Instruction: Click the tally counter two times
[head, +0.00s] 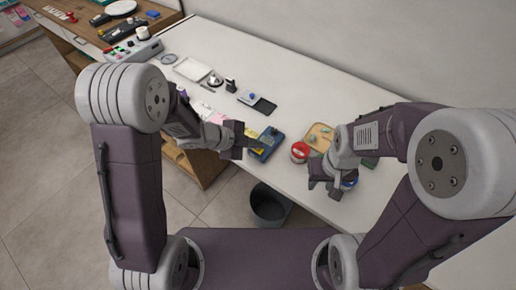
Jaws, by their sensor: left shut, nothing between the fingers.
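I cannot make out the tally counter for certain. A small silver round item (215,79) lies on the white counter and could be it or a bell; it is too small to tell. My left gripper (254,143) is shut and empty, beside a blue tray-like box (271,142) with something yellow at it; whether they touch is unclear. My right gripper (322,190) is over the counter's front edge near a red-and-white round container (300,152). Its fingers are small and dark, so its opening is unclear.
The white counter (300,85) is clear toward the wall. A small black item (231,85), a dark pad (264,106), a white tray (192,69) and a wooden board (319,136) lie on it. A dark bin (270,204) stands below the front edge.

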